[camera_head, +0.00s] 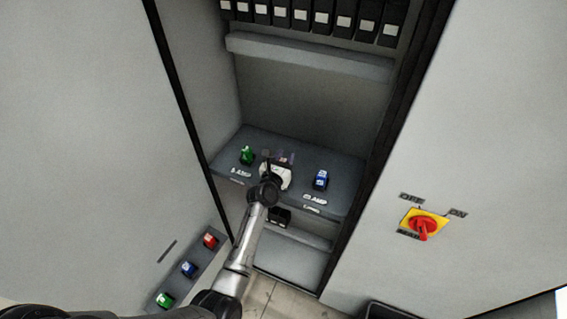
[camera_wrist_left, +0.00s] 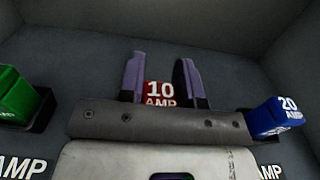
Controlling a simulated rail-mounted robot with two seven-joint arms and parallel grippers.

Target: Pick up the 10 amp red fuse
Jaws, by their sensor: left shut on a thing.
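The 10 amp red fuse (camera_wrist_left: 160,93), with white "10 AMP" lettering, is in the left wrist view between the two purple-grey fingers of my left gripper (camera_wrist_left: 161,75). The gripper is shut on it. In the head view my left gripper (camera_head: 279,157) is at the middle of the dark shelf (camera_head: 343,200), and it hides the fuse there. In the wrist view the lower part of the fuse is hidden behind the gripper body, so I cannot tell if it is still seated. My right gripper is not in view.
A green fuse (camera_head: 246,155) stands left of the gripper and a blue 20 amp fuse (camera_head: 321,180) right. A spare strip holds red (camera_head: 210,241), blue (camera_head: 189,269) and green (camera_head: 165,299) fuses. A red rotary switch (camera_head: 424,228) is on the right panel. Cabinet walls flank the shelf.

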